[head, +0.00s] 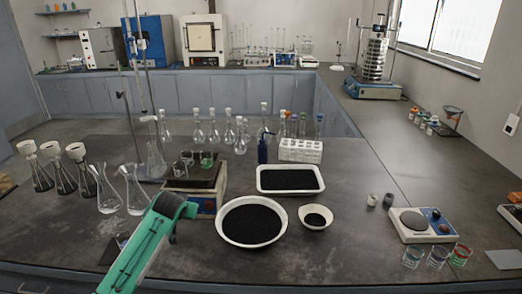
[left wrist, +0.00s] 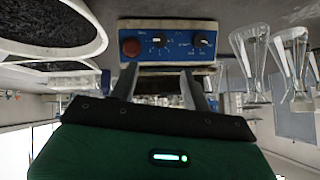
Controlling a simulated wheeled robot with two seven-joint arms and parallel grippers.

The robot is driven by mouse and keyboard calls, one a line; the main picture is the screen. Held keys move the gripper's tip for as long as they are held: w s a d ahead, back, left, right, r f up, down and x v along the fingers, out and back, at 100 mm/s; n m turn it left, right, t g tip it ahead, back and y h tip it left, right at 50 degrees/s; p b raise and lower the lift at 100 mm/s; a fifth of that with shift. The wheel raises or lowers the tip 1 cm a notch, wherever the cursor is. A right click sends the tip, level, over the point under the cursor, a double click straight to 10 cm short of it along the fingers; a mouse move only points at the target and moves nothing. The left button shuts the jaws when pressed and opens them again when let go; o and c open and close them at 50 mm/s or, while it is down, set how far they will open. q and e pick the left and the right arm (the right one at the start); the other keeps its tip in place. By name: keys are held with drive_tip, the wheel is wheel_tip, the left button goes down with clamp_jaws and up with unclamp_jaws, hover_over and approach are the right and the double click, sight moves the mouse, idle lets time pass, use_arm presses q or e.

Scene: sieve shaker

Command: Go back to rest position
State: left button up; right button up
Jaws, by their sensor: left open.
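My left gripper (head: 188,208) comes in from the bottom left on a green arm. Its fingers point at the front of a box-shaped device (head: 208,200) with a blue panel. In the left wrist view, which is upside down, the two dark fingers (left wrist: 158,80) stand apart with nothing between them. The device's blue front panel (left wrist: 172,45) with a red button and two dials lies just beyond the fingertips. I cannot tell whether they touch it. My right gripper is not in view. The sieve shaker (head: 375,62) with its stacked sieves stands on the back right counter.
Right of my left gripper are a round bowl (head: 251,243), a white tray (head: 267,187) and a small bowl (head: 328,222), each with black grains. Glass flasks (head: 110,204) stand close on the left. A hot plate (head: 407,235) stands right. The front centre-right table is clear.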

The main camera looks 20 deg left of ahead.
use_arm(q)
drive_tip(key=s+d+f+m+g+h, duration=0.1)
drive_tip(key=s+d+f, duration=0.55)
drive_tip(key=s, duration=0.35)
drive_tip(key=s+d+f+m+g+h, duration=0.1)
drive_tip(key=s+d+f+g, duration=0.1)
drive_tip(key=s+d+f, duration=0.5)
drive_tip(key=s+d+r+m+g+h, duration=0.15)
drive_tip(key=s+d, duration=0.25)
drive_tip(key=s, duration=0.8)
drive_tip(key=s+d+r+g, duration=0.15)
drive_tip(key=s+d, duration=0.25)
drive_tip(key=s, duration=0.9)
drive_tip(key=s+f+x, duration=0.1)
drive_tip(key=s+x, duration=0.2)
drive_tip(key=x, duration=1.1)
drive_tip(key=s+f+x, duration=0.1)
drive_tip(key=s+x, duration=0.3)
drive_tip(key=x, duration=1)
drive_tip(key=s+a+f+g, duration=0.1)
drive_tip(key=s+a+f, duration=0.2)
drive_tip(key=s+f, duration=1.6)
drive_tip(key=shift+f+g, duration=0.4)
drive_tip(key=shift+f, duration=0.45)
